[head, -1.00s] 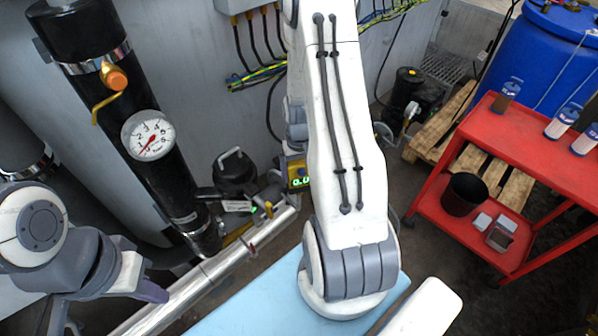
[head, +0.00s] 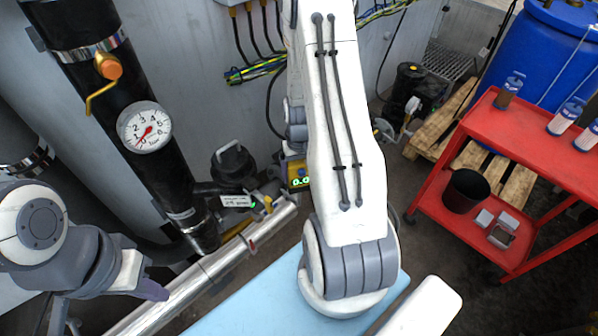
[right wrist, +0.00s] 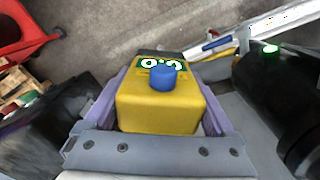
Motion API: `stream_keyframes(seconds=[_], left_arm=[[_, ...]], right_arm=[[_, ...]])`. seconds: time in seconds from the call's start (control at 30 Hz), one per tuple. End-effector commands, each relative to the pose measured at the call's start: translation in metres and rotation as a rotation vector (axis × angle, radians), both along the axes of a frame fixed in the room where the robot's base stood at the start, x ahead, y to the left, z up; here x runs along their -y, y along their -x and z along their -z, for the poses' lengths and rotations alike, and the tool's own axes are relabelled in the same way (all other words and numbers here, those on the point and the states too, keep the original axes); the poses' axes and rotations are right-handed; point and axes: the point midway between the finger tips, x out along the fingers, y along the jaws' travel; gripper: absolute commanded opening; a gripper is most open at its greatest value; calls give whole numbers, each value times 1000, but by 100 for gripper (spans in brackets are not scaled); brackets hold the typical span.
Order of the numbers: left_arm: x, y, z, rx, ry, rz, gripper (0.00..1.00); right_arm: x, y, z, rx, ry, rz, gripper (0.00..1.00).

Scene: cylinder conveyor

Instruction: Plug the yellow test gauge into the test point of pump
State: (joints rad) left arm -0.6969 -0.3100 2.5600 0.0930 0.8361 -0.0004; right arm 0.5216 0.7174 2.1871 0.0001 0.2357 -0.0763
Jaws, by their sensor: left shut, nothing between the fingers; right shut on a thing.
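The yellow test gauge (head: 297,171), with a green digital display, is partly hidden behind my right arm in the head view. In the right wrist view the yellow gauge (right wrist: 158,108) shows a blue knob on top, and my right gripper (right wrist: 165,100) is shut on it from both sides. A black pump (head: 232,168) with a white label and a green light stands left of the gauge, apart from it. A black body with a green light (right wrist: 290,95) shows at the right in the wrist view. I cannot make out its test point clearly. My left gripper (head: 150,290) is shut and empty at lower left.
A silver pipe (head: 200,275) runs below the pump. A black column with a round dial (head: 145,127) stands at left. A red cart (head: 520,130) and blue barrel (head: 550,50) are at right.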

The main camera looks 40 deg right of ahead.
Motion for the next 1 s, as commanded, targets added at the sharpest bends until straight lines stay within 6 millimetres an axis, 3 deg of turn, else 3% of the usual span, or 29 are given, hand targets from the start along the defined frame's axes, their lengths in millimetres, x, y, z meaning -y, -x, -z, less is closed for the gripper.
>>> stream_keyframes(seconds=[0.13,0.17,0.43,0.57,1.0], left_arm=[[0,0,4,0,0,0,0],[0,0,3,0,0,0,0],[0,0,3,0,0,0,0],[0,0,3,0,0,0,0],[0,0,6,0,0,0,0]], right_arm=[[0,0,5,-1,0,0,14],[0,0,4,-1,0,0,98],[0,0,3,-1,0,0,100],[0,-1,-7,3,1,0,100],[0,0,-86,3,1,0,100]])
